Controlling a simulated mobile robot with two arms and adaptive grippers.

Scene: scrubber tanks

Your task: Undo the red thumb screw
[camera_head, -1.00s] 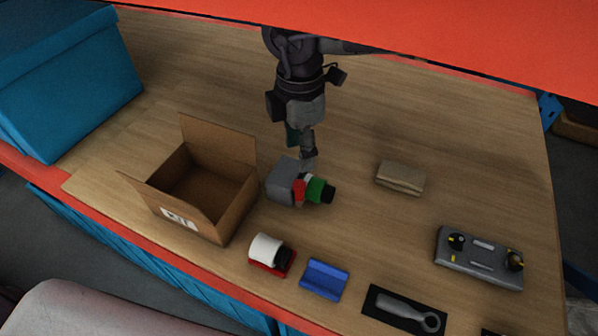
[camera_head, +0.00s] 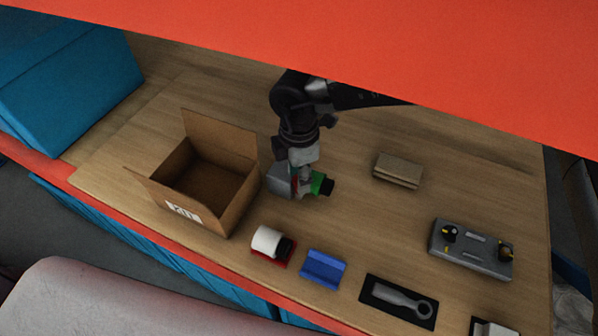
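A grey block-like fixture (camera_head: 280,181) with a green part (camera_head: 318,184) and a black end (camera_head: 328,187) lies on the wooden bench, right of the open cardboard box. A small patch of red (camera_head: 297,187) shows between the grey and green parts; it may be the red thumb screw, mostly hidden by my gripper. My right gripper (camera_head: 300,178) comes down from above with its fingertips at this red part. Whether the fingers are closed on it or only beside it cannot be made out. My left gripper is not in view.
An open cardboard box (camera_head: 230,205) stands close on the left. A white roll on a red base (camera_head: 267,242), a blue block (camera_head: 323,268) and a wrench on a black mat (camera_head: 370,293) lie in front. A tan block (camera_head: 398,169) and a grey panel (camera_head: 470,249) are to the right.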

